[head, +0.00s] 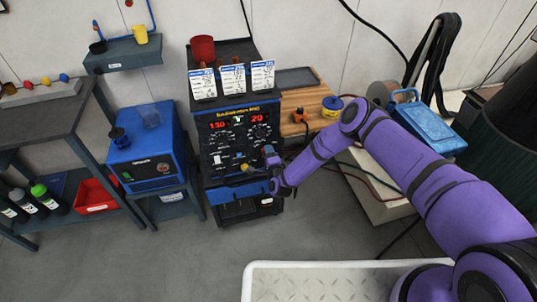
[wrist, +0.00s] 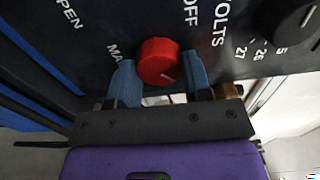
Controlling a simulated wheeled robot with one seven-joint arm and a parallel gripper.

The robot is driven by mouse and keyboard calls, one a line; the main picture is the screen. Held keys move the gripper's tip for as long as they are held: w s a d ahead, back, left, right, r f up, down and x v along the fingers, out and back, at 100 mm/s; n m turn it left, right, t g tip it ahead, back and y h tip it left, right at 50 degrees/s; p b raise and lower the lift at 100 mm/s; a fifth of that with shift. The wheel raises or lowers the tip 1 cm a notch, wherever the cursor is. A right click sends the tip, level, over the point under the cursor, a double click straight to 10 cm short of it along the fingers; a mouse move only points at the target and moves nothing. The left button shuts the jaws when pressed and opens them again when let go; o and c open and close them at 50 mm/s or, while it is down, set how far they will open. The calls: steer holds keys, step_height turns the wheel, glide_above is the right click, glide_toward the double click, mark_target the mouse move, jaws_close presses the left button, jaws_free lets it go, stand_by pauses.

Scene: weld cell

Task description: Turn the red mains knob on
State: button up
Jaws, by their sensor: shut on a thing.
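The red mains knob (wrist: 158,58) sits on the dark front panel (wrist: 90,38) of the welding machine in the wrist view. A small pale mark shows near its lower right edge. The lettering OFF is above right of it, and a label starting MA is partly hidden at its left. My gripper (wrist: 159,68) has one blue finger on each side of the knob and is shut on it. In the head view my gripper (head: 271,160) is at the right side of the welding machine (head: 206,132), and I cannot make out the knob there.
A black VOLTS dial (wrist: 290,25) is right of the knob. A blue machine (head: 147,150) stands left of the welder. A wooden board (head: 300,98) and a blue toolbox (head: 428,125) are at right. The floor (head: 150,260) in front is clear at left.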

steer(key=o, duration=0.9)
steer(key=shift+d, duration=0.1)
steer(key=v, duration=1)
steer(key=shift+s, duration=0.4)
